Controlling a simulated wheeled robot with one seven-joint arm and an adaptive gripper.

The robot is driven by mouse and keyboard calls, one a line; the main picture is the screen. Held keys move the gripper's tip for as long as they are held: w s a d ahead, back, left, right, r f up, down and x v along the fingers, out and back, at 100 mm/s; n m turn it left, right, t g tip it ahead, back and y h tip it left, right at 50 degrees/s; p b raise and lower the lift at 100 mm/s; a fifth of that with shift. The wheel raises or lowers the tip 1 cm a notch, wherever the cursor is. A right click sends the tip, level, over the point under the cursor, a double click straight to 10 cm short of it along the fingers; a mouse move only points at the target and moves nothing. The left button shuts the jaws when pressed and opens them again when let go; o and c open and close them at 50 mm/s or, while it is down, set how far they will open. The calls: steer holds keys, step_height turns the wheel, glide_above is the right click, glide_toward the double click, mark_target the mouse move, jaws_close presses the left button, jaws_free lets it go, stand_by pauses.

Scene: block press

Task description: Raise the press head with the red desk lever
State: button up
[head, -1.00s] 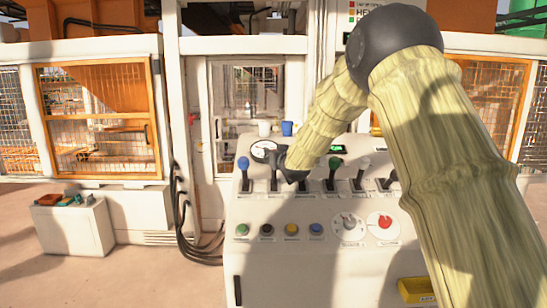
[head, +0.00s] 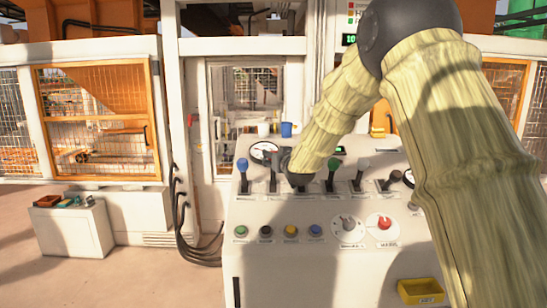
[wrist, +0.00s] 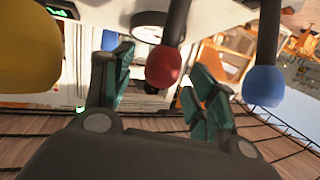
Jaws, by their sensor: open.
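The red desk lever's round knob (wrist: 163,66) hangs in the middle of the wrist view, which shows the desk upside down. My gripper (wrist: 156,82) is open, with one green-padded finger on each side of the red knob. I cannot tell whether either finger touches it. In the head view my gripper (head: 283,160) is at the row of levers on the desk (head: 275,210), just right of the blue lever (head: 243,165). The red knob is hidden there. The press head cannot be made out clearly.
In the wrist view a blue knob (wrist: 263,86) is close on the right and a yellow knob (wrist: 25,52) on the left. Green (head: 333,164) and grey (head: 363,164) levers stand farther right in the head view. Buttons and dials line the desk front.

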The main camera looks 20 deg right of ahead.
steer(key=s+r, duration=0.1)
steer(key=s, duration=0.7)
steer(key=shift+s+r, duration=0.15)
steer(key=shift+s, duration=0.15)
stand_by(1.9)
